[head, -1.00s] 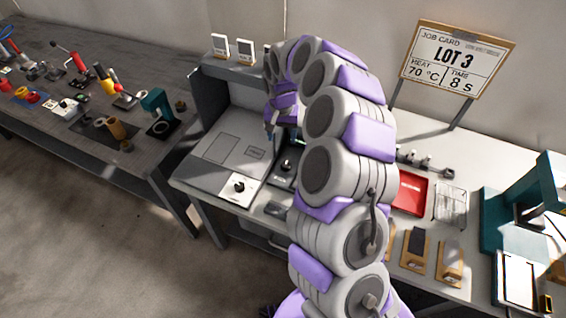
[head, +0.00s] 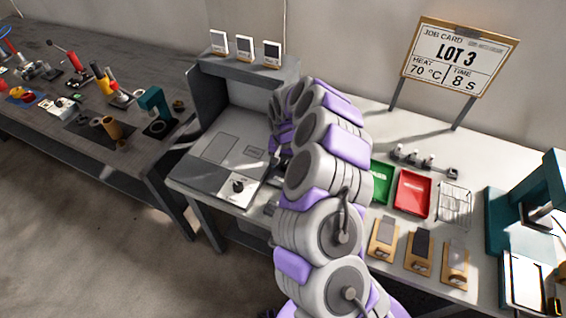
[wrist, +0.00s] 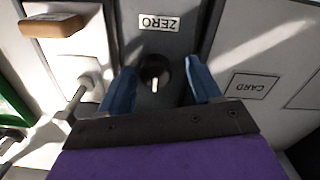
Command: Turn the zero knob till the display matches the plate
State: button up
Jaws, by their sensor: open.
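In the wrist view, the zero knob (wrist: 155,72) is a dark round knob with a white pointer line, on a dark grey panel. The ZERO label (wrist: 160,22) appears upside down above it. My gripper (wrist: 160,84) is open, with one blue finger on each side of the knob. Gaps show between fingers and knob; I cannot tell whether the tips are level with it. In the head view, my gripper (head: 279,135) is over the grey bench unit, and my arm hides the zero knob. I cannot make out the display or the plate in either current view.
Another dial (head: 238,186) sits on a white panel left of my arm. A square marked CARD (wrist: 251,87) is right of my gripper. A wooden-handled lever (wrist: 52,25) and metal post (wrist: 85,85) stand to its left. Green (head: 381,182) and red (head: 412,190) trays lie right of my arm.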

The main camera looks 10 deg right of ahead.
jog(key=shift+d, duration=0.65)
jog(key=shift+c, duration=0.3)
jog(key=shift+a, duration=0.55)
jog(key=c, duration=0.6)
jog(key=shift+d, duration=0.25)
jog(key=c, duration=0.4)
